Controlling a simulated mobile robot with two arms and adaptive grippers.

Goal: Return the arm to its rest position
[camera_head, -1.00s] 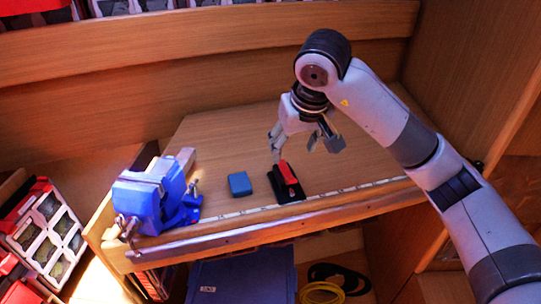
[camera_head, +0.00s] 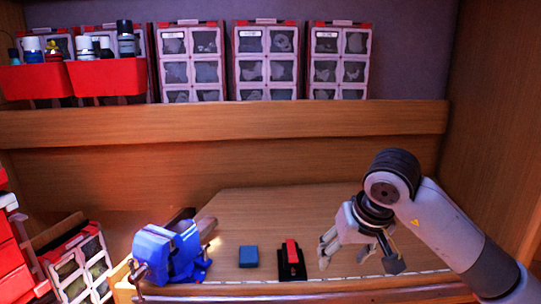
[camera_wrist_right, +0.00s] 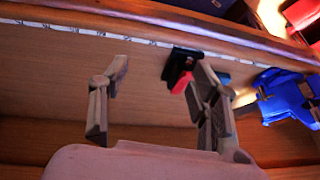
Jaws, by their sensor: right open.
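My right arm comes in from the right in the head view. Its gripper (camera_head: 360,258) is open and empty above the right part of the wooden workbench (camera_head: 240,210). My left gripper is not in view.
A blue block (camera_head: 248,257) lies left of the red and black object. A blue vise (camera_head: 165,255) stands at the bench's left end. Cases (camera_head: 265,58) and red bins (camera_head: 108,77) stand on the shelf above. The bench's back middle is clear.

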